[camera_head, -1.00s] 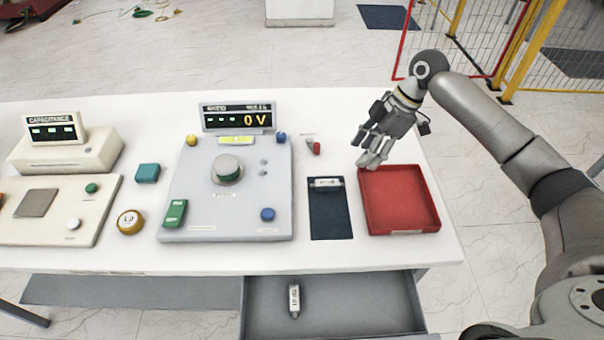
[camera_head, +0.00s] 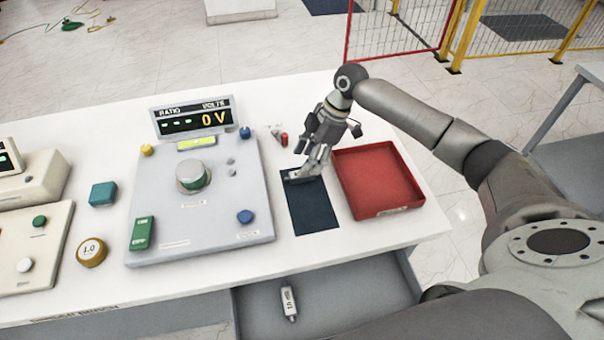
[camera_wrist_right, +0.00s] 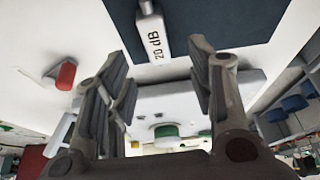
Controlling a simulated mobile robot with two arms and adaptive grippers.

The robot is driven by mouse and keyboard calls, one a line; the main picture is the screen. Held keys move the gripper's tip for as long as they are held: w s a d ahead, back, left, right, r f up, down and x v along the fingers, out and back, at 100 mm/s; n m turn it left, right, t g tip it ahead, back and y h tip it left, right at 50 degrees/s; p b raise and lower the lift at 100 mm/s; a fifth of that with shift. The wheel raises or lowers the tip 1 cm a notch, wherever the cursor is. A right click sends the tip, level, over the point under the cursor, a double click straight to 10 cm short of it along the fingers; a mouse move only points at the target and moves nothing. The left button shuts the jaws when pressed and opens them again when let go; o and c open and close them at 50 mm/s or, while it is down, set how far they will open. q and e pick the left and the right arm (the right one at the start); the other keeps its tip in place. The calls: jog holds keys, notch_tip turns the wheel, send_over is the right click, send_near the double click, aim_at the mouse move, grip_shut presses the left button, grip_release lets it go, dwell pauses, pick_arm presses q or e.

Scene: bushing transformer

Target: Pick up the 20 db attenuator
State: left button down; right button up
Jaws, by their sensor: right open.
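The 20 dB attenuator (camera_wrist_right: 152,33) is a small white block with black "20 dB" lettering in the right wrist view. It lies on the dark mat (camera_head: 315,212), at the mat's far end. In the head view my right gripper partly covers the attenuator (camera_head: 291,178). My right gripper (camera_head: 312,170) is at the attenuator, pointing down. In the right wrist view its two fingers (camera_wrist_right: 156,55) are spread apart, with the attenuator's labelled end showing in line with the gap between them. No grip on it shows. My left gripper is not in view.
A red tray (camera_head: 375,182) stands right of the mat. A grey ratio panel (camera_head: 200,225) stands left. A small red-tipped part (camera_head: 284,139) lies behind the mat. Another white labelled block (camera_head: 288,302) lies in the open drawer (camera_head: 340,290) below the table's front edge.

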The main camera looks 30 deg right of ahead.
aim_at(302, 176)
jog(key=x, duration=0.1)
jog(key=p+x, duration=0.1)
jog(key=x, duration=0.1)
jog(key=p+x, duration=0.1)
jog(key=shift+d+f, duration=0.25)
jog(key=shift+f, duration=0.15)
jog(key=shift+a+f, duration=0.1)
jog(key=shift+f, duration=0.25)
jog(key=shift+w, duration=0.1)
jog(key=shift+c, duration=0.3)
jog(key=c, duration=1)
grip_shut()
jog(key=shift+r, duration=0.1)
